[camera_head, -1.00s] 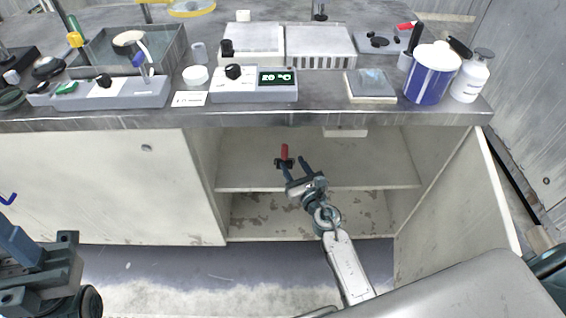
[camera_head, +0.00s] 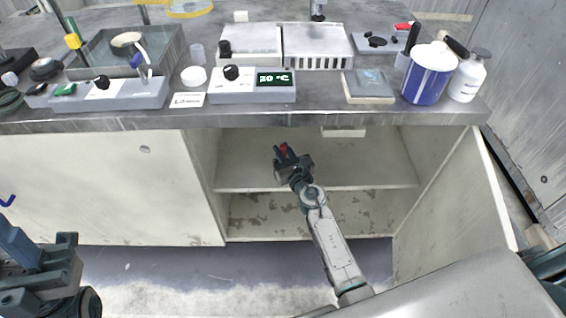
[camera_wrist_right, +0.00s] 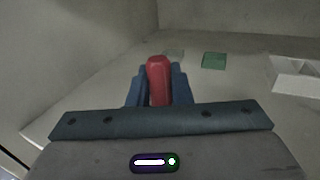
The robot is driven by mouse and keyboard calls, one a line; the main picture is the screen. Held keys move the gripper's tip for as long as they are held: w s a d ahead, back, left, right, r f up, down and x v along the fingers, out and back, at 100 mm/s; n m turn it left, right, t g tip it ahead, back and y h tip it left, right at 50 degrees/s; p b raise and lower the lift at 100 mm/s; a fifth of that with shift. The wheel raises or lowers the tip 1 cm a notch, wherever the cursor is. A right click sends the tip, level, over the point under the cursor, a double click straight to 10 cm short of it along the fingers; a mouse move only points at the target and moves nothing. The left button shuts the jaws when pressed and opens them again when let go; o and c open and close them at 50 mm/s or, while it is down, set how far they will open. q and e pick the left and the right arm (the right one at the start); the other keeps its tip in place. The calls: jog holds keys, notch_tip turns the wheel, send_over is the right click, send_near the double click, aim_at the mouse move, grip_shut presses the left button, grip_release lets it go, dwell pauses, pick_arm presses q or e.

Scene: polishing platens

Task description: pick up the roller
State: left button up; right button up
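The roller (camera_head: 284,148) is in the open cabinet under the bench, above the middle shelf; only its red handle shows clearly. It also shows in the right wrist view as a red handle (camera_wrist_right: 158,80) pointing away from the wrist. My right gripper (camera_head: 283,151) reaches into the cabinet. Its two blue fingers (camera_wrist_right: 159,88) lie close against both sides of the handle and appear shut on it. The roller's lower part is hidden by the gripper. My left gripper (camera_head: 40,265) is at the lower left, outside the cabinet; whether it is open is unclear.
The bench edge (camera_head: 240,119) runs above my right arm. The cabinet's side wall and opened door (camera_head: 455,200) stand to the right, and a closed panel (camera_head: 100,190) to the left. A green block (camera_wrist_right: 214,60) and a white object (camera_wrist_right: 296,76) lie deeper inside.

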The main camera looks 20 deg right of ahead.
grip_shut()
jog(key=shift+r, duration=0.15)
